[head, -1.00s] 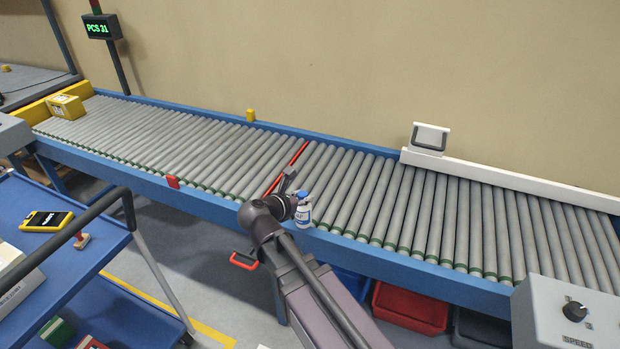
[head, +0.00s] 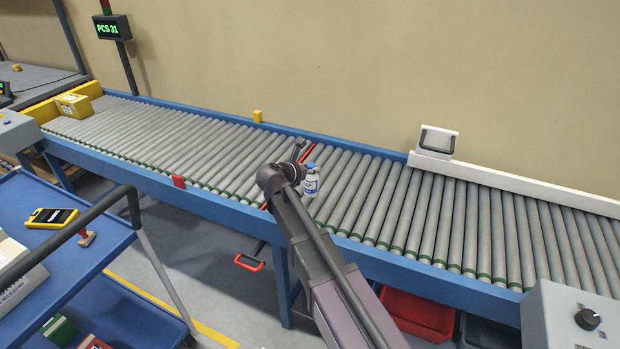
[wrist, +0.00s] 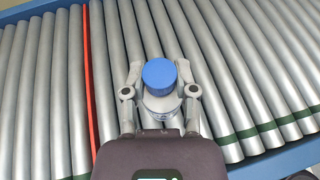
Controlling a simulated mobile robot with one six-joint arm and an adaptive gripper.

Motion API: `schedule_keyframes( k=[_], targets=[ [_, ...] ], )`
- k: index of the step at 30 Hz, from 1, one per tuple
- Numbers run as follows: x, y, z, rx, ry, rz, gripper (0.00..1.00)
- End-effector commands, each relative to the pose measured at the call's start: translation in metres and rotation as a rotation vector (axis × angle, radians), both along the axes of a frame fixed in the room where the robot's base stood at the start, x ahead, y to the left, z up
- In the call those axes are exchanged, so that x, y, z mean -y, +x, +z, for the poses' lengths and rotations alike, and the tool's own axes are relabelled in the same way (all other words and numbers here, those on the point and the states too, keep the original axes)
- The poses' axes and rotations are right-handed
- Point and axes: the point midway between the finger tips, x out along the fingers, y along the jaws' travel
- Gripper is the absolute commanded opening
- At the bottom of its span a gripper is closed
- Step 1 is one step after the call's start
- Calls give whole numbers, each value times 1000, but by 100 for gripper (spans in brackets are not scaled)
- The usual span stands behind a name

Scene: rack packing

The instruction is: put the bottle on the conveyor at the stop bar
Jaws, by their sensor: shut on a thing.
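The bottle (head: 311,183) is white with a blue cap and a label. In the head view it is at the end of my arm, over the conveyor rollers, just right of the red stop bar (head: 307,151). In the wrist view the blue-capped bottle (wrist: 159,76) is upright between the fingers of my gripper (wrist: 160,84), which is shut on it. The red stop bar (wrist: 89,70) runs across the rollers to the left of the bottle, apart from it. I cannot tell whether the bottle touches the rollers. My arm hides part of the stop bar in the head view.
The conveyor (head: 400,211) has blue side rails. A yellow box (head: 74,105) sits at its far left end. A white guide rail (head: 500,184) lines the back right. A speed control box (head: 570,318) stands at front right. The rollers around the bottle are clear.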

Motion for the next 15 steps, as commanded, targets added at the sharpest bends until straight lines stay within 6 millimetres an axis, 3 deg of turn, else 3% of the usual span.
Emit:
schedule_keyframes(
  k=[15],
  targets=[
    [0, 1, -6, 0, 0, 1, 0]
  ],
)
